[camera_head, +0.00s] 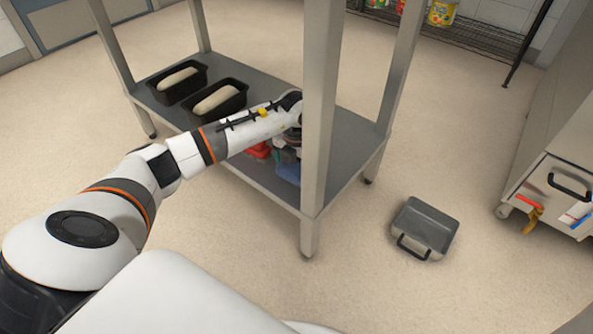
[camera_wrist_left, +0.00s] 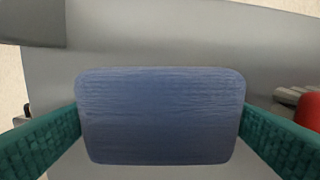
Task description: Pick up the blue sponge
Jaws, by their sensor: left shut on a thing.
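The blue sponge (camera_wrist_left: 160,115) fills the middle of the left wrist view, a rounded block between the two green fingers of my left gripper (camera_wrist_left: 160,135). The fingers are shut on its two sides. In the head view the sponge (camera_head: 288,172) shows as a small blue patch at the lower shelf, partly hidden by my left arm and gripper. My left gripper (camera_head: 285,155) reaches in between the posts of the grey rack. I cannot tell whether the sponge touches the shelf. My right gripper does not show.
The rack's shelf (camera_head: 335,150) has posts close to my arm. Two black loaf pans (camera_head: 222,112) with pale dough stand at its left end. A red object (camera_head: 258,150) lies near the gripper. A grey pan (camera_head: 424,228) sits on the floor to the right, with open floor around it.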

